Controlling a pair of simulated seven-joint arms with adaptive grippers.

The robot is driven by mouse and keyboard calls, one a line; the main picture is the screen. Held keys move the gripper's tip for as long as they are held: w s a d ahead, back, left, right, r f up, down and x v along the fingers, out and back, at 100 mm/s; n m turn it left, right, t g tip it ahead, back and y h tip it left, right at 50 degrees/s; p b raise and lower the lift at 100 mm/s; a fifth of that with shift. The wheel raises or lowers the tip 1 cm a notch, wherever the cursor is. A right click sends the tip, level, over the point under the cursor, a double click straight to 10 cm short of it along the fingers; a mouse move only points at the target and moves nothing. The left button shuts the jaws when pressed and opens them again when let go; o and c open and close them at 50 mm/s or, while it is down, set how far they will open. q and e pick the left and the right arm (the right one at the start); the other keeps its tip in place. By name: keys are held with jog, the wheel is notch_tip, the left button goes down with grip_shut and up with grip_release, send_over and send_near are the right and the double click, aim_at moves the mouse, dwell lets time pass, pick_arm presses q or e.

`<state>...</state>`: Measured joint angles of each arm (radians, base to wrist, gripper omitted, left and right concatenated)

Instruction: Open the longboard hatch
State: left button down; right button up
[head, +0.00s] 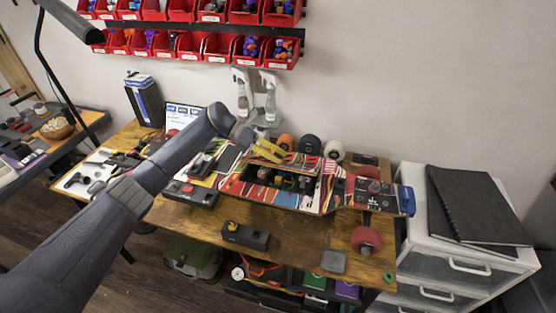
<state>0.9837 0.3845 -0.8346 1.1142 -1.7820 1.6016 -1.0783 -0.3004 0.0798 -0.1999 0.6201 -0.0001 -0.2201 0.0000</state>
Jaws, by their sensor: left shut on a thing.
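The longboard (333,190), with colourful stripes, lies across the right half of the wooden workbench. A hatch opening in its middle shows a dark compartment (268,180) with several small parts inside. The hatch lid (299,163) stands raised along the far side of the opening. My left gripper (265,151), with yellow fingers, is at the lid's left end and is shut on it. The exact contact is small and partly hidden. My right gripper is not in view.
Red wheels (366,240) sit at the board's right end, near a blue part (406,200). A black box-shaped tool (245,235) lies at the front. Several loose wheels (309,145) stand behind. Tools crowd the bench's left. White drawers (460,240) stand at the right.

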pick_arm(q)
jog(key=shift+w+d+r, duration=0.1)
jog(key=shift+r, duration=0.1)
dwell(0.3)
jog(key=c, duration=1.2)
grip_release()
jog(key=v, duration=1.2)
jog(key=shift+w, duration=0.15)
